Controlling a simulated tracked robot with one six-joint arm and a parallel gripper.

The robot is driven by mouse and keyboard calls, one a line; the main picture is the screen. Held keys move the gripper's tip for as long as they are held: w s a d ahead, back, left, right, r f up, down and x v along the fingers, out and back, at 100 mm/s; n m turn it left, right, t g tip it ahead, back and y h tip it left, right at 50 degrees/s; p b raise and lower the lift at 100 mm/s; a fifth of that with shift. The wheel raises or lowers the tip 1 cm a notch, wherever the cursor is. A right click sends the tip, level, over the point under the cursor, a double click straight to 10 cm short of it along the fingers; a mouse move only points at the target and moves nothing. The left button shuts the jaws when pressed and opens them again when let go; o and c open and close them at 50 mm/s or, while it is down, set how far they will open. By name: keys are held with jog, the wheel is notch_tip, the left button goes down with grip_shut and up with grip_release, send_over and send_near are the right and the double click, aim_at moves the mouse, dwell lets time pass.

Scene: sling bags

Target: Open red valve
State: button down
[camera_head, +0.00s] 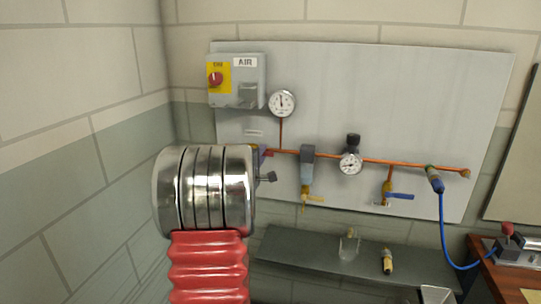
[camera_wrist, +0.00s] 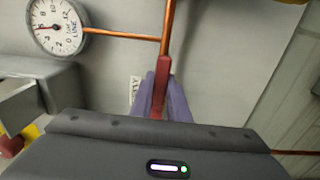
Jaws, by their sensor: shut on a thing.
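The red valve's handle (camera_wrist: 161,88) shows in the wrist view as a narrow red lever lying roughly in line with the copper pipe above it. My gripper (camera_wrist: 162,100) has its two purple fingers on either side of the lever and is shut on it. In the head view, only a small bit of the red handle (camera_head: 268,153) shows beside my gripper (camera_head: 261,158), at the left end of the copper pipe. The valve body is mostly hidden behind my arm and gripper.
A round gauge (camera_head: 282,103) stands above the pipe, below and right of the grey AIR box (camera_head: 248,80). A dark shelf (camera_head: 310,255) runs below.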

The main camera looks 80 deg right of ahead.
jog(key=shift+f, duration=0.15)
dwell(0.3)
jog(key=c, duration=1.7)
grip_release()
jog(key=shift+a, duration=0.1)
jog(key=a, duration=0.4)
jog(key=w+a, duration=0.1)
jog(key=a, duration=0.8)
jog(key=shift+w+a, duration=0.25)
jog(key=shift+w, duration=0.1)
